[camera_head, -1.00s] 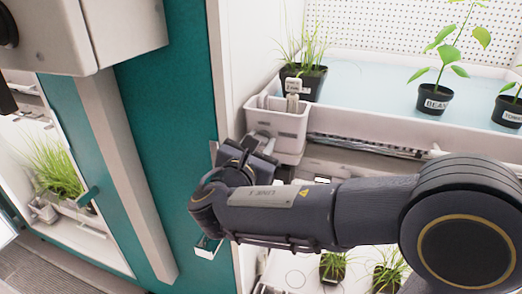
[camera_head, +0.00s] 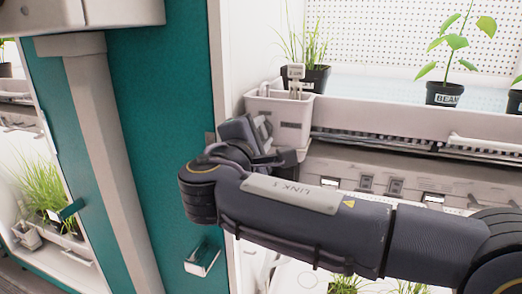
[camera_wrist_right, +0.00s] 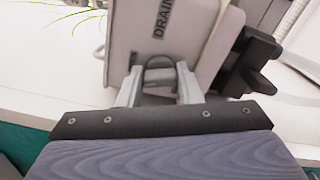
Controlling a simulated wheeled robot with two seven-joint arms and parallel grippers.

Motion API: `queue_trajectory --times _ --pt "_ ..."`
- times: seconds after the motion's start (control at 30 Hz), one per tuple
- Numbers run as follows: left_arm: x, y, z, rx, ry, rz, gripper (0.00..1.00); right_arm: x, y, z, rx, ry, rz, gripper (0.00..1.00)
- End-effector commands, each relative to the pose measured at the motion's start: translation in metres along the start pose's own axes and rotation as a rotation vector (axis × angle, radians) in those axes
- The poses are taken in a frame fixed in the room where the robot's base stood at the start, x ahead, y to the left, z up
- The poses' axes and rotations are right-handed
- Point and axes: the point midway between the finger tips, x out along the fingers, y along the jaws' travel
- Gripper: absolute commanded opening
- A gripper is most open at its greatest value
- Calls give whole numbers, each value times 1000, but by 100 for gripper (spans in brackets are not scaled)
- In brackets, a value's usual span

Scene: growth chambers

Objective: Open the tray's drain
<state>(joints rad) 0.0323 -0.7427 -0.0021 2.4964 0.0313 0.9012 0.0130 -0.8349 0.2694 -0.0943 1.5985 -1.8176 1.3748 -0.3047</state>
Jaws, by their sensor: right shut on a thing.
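The white tray (camera_head: 410,118) lies along the chamber shelf with potted plants in it. A pale box (camera_head: 290,108) sits at its left end. In the right wrist view this box (camera_wrist_right: 190,18) carries the word DRAIN, turned on its side. My right gripper (camera_wrist_right: 158,84) is shut on a small grey rounded drain part (camera_wrist_right: 159,68) just below that label. The exact shape of this part is partly hidden by the fingers. In the head view my right gripper (camera_head: 262,130) is at the front of the box, partly hidden by its own wrist. My left gripper is out of view.
A black knob-like part (camera_wrist_right: 250,62) stands close to the right of the fingers in the wrist view. A teal chamber wall (camera_head: 165,130) rises to the left of my right arm. Potted plants (camera_head: 442,92) stand in the tray, and more greenery grows below the shelf.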

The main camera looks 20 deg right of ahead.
Motion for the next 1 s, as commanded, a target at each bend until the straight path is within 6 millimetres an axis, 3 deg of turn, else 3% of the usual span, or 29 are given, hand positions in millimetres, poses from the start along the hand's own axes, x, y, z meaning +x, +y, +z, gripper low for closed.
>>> queue_trajectory --times 0.1,0.4,1.0 --pt "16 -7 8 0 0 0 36 1 -8 -1 99 -3 -7 9" --pt "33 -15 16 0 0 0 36 3 -8 -1 284 -4 -9 9" --pt "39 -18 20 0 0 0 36 5 -7 0 375 -6 -13 9"
